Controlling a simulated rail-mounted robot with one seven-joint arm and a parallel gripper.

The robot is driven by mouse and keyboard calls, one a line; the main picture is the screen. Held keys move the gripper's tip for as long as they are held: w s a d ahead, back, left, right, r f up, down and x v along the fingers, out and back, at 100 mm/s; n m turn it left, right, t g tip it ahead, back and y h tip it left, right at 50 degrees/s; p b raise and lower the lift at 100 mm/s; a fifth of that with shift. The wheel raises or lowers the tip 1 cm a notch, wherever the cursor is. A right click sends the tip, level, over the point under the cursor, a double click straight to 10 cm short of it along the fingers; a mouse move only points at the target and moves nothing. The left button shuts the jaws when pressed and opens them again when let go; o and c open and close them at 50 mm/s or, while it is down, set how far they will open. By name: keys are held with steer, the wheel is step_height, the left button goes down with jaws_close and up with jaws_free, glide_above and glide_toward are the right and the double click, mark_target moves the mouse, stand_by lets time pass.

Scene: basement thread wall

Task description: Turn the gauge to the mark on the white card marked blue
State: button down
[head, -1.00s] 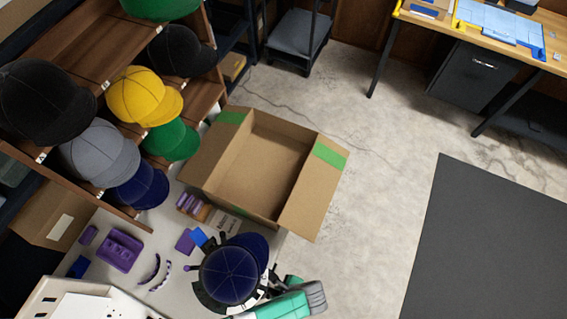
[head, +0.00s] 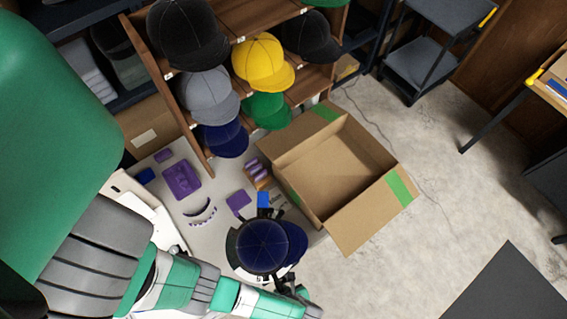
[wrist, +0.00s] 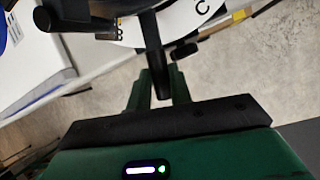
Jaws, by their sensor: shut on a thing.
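The gauge is a round stand with a black-and-white ring (head: 233,250) on the table, under a navy cap (head: 262,246) that hides most of it. Its pale dial plate (wrist: 190,18), with a letter like C, shows at the top of the wrist view. My gripper (wrist: 157,88) is shut on a black handle (wrist: 150,42) that comes down from the gauge. In the head view my gripper is mostly hidden at the gauge's lower right. I cannot make out the mark or a white card marked blue.
An open cardboard box (head: 389,210) stands right of the gauge. Purple blocks (head: 181,179), a blue piece (head: 263,199) and dark curved strips lie on the table (head: 215,190). A shelf of caps (head: 210,95) stands behind. Open floor (head: 440,200) lies to the right.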

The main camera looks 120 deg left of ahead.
stand_by(0.3)
steer(key=c, duration=1.3)
jaws_free()
steer(key=shift+w+r, duration=0.1)
steer(key=p+v, duration=0.1)
steer(key=v, duration=0.6)
steer(key=shift+w+d+r+p, duration=0.1)
steer(key=shift+w+r+p, duration=0.05)
steer(key=shift+r+p, duration=0.15)
